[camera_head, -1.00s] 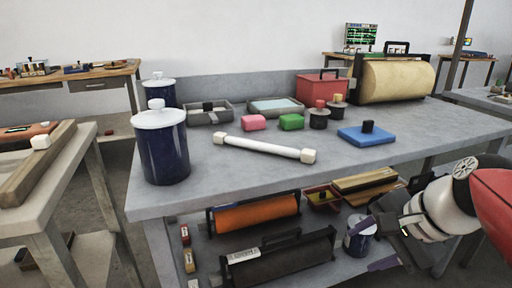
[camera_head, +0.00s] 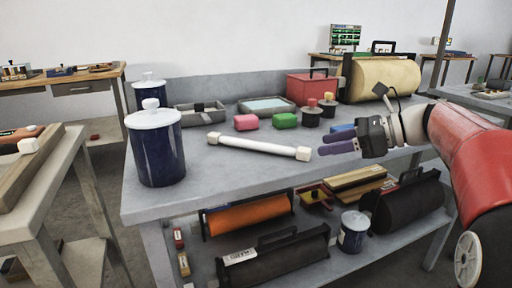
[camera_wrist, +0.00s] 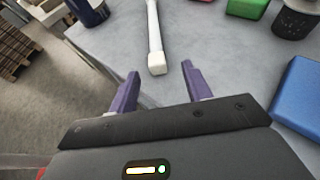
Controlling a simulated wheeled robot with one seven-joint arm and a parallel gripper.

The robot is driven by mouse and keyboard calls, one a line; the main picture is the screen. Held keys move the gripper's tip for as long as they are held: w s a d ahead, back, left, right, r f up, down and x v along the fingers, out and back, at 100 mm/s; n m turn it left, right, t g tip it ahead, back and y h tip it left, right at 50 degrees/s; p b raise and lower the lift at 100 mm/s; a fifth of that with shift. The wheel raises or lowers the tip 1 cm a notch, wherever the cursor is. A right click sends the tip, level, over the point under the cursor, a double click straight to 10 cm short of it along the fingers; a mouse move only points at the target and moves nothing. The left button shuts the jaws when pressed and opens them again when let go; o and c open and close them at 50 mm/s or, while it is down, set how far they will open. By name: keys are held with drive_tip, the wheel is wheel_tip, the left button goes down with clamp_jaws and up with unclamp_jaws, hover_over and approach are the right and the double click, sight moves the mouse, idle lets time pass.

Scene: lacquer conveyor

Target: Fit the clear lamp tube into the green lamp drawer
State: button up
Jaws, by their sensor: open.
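The lamp tube (camera_head: 250,145) is a pale whitish rod with cream end caps, lying flat on the grey bench. In the wrist view the tube (camera_wrist: 155,30) points away from me, its near cap just beyond my fingertips. My gripper (camera_head: 322,147) is open and empty at the tube's right end, with its purple fingers pointing left. In the wrist view my gripper (camera_wrist: 160,78) has its fingers spread to either side of the line of the tube. I cannot make out a green drawer; the green thing I see is a small block (camera_head: 285,120) on the bench.
A dark blue lidded jar (camera_head: 155,150) stands at the bench's left front. Behind the tube are a pink block (camera_head: 245,122), grey trays (camera_head: 200,115) and dark knobbed pots (camera_head: 311,118). A blue block (camera_wrist: 300,95) lies right of my gripper.

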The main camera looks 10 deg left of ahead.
sight(305, 149)
drive_tip(key=x, duration=0.5)
drive_tip(key=shift+s+a+b, duration=0.25)
drive_tip(key=shift+a+b, duration=0.1)
drive_tip(key=shift+a, duration=0.05)
clamp_jaws()
